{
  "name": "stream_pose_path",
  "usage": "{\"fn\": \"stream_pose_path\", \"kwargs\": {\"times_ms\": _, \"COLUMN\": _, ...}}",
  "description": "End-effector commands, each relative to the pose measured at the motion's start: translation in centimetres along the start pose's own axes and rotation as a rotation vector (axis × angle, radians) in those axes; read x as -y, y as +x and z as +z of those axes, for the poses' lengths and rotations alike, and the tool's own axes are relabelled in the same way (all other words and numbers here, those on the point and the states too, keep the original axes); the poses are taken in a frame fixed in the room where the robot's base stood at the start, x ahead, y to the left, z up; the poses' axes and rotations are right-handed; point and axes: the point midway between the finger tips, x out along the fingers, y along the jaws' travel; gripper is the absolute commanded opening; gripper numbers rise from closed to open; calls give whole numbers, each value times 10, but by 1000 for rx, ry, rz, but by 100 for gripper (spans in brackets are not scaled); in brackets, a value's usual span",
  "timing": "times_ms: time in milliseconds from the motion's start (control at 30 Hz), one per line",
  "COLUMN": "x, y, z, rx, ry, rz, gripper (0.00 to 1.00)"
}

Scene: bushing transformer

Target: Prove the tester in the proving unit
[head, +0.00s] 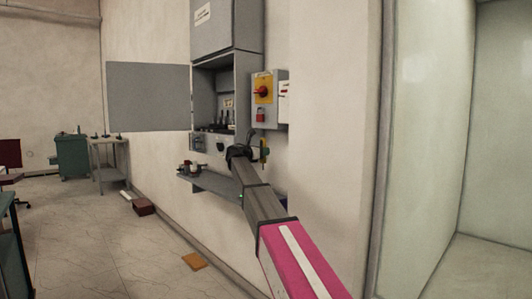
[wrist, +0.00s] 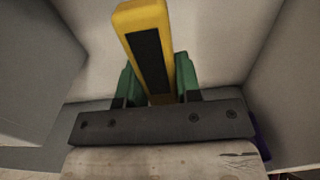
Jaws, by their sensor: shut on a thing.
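The tester is a yellow stick-shaped tool (wrist: 128,17) with a black panel, upright and slightly tilted in the wrist view. My gripper (wrist: 157,88) is shut on it, with a green finger on each side. In the head view my gripper (head: 262,154) is in front of the wall, just below the red-and-yellow switch box, and only a little yellow of the tester shows. I cannot clearly pick out the proving unit. A small dark blue thing (head: 284,201) shows behind my arm, partly hidden, and a blue-purple edge (wrist: 262,138) shows at the right in the wrist view.
An open grey cabinet (head: 227,28) hangs on the wall, its door (head: 148,97) swung left. A switch box (head: 263,107) with a red padlock is to its right. A grey shelf (head: 213,184) below holds small items. An orange-brown block (head: 194,261) lies on the floor.

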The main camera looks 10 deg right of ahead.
Motion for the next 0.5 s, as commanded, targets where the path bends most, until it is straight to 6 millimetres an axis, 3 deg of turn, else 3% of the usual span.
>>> {"fn": "stream_pose_path", "kwargs": {"times_ms": 33, "x": -20, "y": 5, "z": -2, "rx": 0, "ry": -1, "rz": 1, "gripper": 5}}
{"fn": "stream_pose_path", "kwargs": {"times_ms": 300, "x": -96, "y": 17, "z": -20, "rx": 0, "ry": 0, "rz": 2, "gripper": 5}}
{"fn": "stream_pose_path", "kwargs": {"times_ms": 500, "x": -105, "y": 17, "z": -29, "rx": 1, "ry": 0, "rz": 1, "gripper": 5}}
